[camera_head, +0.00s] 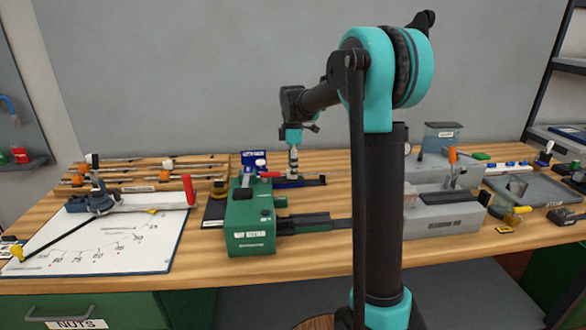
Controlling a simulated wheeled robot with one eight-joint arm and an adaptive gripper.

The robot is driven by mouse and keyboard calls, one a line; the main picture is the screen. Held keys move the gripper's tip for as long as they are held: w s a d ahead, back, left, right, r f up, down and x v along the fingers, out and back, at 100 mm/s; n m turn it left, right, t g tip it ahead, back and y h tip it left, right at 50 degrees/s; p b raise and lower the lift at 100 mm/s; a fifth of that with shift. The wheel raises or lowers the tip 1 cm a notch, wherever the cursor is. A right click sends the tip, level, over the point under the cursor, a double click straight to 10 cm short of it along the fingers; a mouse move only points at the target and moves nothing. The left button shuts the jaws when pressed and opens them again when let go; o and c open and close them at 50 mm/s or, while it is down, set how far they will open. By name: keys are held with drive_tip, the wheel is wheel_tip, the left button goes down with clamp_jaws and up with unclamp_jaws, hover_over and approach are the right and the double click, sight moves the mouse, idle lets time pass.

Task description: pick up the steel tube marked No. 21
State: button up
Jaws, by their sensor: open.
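My gripper (293,170) points down near the middle of the bench, behind the green machine. It is small in the picture, and its fingertips are close above a dark blue holder (312,182). I see nothing clearly held in it. Several thin grey rods or tubes (125,160) lie in a wooden rack with orange and white fittings at the back left. No marking of No. 21 is readable, so I cannot tell which piece is the steel tube.
A green machine (252,228) stands front centre. A white board with a blue tool (130,245) lies left. A grey machine (445,215) and a grey tray (535,190) stand right. My arm's dark column hides part of the bench. Bare wood shows along the front edge.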

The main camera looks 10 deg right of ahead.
drive_tip(key=shift+r, duration=0.1)
wheel_tip(320, 180, up, 12)
idle(0.5)
